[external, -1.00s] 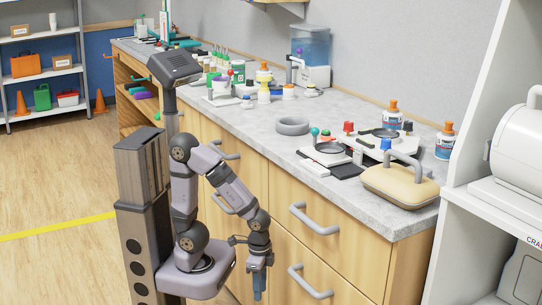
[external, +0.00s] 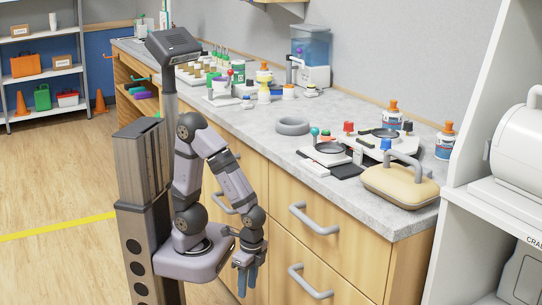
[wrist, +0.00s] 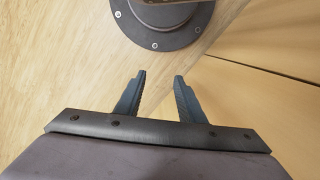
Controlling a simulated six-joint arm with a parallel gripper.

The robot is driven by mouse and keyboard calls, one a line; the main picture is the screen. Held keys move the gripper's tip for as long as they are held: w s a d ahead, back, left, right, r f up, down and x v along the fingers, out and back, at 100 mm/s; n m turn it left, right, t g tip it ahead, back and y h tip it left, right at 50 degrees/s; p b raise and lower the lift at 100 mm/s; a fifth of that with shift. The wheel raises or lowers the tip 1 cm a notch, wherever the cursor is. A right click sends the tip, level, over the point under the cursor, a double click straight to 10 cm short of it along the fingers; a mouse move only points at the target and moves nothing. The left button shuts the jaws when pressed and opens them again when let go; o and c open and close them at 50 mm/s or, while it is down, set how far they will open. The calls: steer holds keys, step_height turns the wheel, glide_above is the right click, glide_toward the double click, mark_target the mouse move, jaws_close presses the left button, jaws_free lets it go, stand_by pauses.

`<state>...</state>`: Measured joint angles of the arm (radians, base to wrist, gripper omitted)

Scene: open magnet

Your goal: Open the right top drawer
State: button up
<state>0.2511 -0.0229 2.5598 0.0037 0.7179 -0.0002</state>
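The right top drawer (external: 340,226) is a light wood front below the counter with a grey bar handle (external: 314,219). It looks shut. My gripper (external: 248,278) hangs fingers down in front of the cabinet, left of and lower than that handle, and apart from it. In the wrist view my gripper (wrist: 158,82) has its two fingers apart with nothing between them. The wrist view shows the floor, my base and a strip of cabinet front, but no handle.
Below is another drawer with its own handle (external: 310,283). More cabinet fronts with handles lie left, partly behind my arm. The grey counter (external: 262,129) holds bottles, a grey ring (external: 293,126) and a beige handled block (external: 398,184). A white shelf unit (external: 472,150) stands right.

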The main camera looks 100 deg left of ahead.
steer(key=s+d+r+m+g+y+p, duration=0.25)
steer(key=d+r+m+p, duration=0.35)
steer(key=p, duration=0.4)
steer(key=n+t+y+p, duration=0.3)
steer(key=t+y+p, duration=0.5)
steer(key=t+y, duration=0.3)
glide_toward(303, 220)
steer(key=w+a+f+g, duration=0.1)
steer(key=w+a, duration=0.1)
steer(key=a, duration=0.1)
steer(key=shift+w+r+n+y, duration=0.1)
steer(key=shift+w+n+y, duration=0.1)
steer(key=shift+n+y, duration=0.25)
steer(key=shift+x, duration=3.65)
steer(key=shift+s, duration=0.15)
